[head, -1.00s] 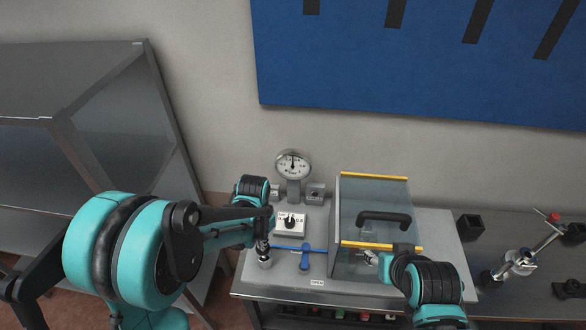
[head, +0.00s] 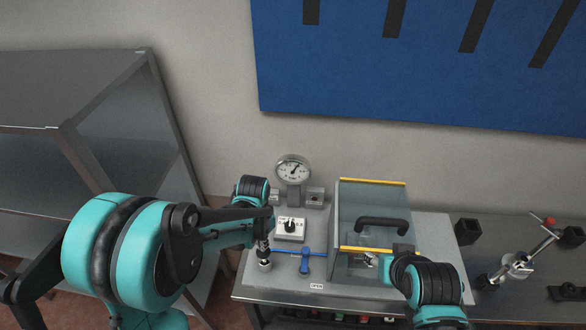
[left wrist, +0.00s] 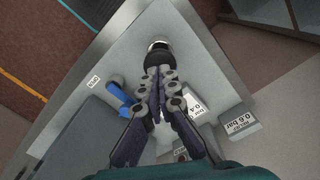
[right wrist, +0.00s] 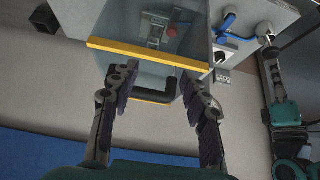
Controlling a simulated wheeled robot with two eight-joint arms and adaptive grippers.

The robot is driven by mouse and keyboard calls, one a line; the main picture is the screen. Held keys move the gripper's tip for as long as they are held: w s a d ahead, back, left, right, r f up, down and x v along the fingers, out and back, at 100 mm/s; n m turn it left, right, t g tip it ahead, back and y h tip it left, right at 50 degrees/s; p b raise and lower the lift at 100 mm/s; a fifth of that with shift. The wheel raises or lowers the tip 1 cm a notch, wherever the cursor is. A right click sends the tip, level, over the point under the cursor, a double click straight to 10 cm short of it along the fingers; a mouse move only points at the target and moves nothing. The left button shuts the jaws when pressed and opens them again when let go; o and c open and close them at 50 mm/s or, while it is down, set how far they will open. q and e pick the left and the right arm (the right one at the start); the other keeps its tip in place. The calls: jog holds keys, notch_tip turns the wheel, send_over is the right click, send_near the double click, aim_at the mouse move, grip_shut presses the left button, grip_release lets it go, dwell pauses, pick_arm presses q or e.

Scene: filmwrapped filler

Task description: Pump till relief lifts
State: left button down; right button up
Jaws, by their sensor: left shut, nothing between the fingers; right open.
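The round pressure gauge (head: 293,169) stands at the bench's back, its needle tilted right of vertical. My left gripper (head: 264,246) is shut and empty, its tips at the top of the small metal pump post (head: 265,265); the left wrist view shows the tips (left wrist: 152,75) against the round metal piece (left wrist: 158,46). The clear box (head: 372,215) has yellow edges and a black handle (head: 383,222). My right gripper (right wrist: 155,95) is open, with the box handle (right wrist: 155,97) showing between its fingers; contact cannot be told. The relief part is not clearly identifiable.
A white dial box (head: 289,229) and a blue valve lever (head: 304,262) sit between pump and clear box. An OPEN label (head: 316,287) is at the front edge. A clamp stand (head: 518,262) and black block (head: 467,230) are at right. A grey shelf (head: 100,120) stands left.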

pick_arm(q)
jog(key=shift+f, duration=0.1)
notch_tip(320, 180, down, 4)
jog(key=b, duration=0.4)
jog(key=shift+f, duration=0.2)
notch_tip(320, 180, up, 5)
jog(key=p, duration=0.4)
jog(key=shift+f, duration=0.2)
dwell(0.3)
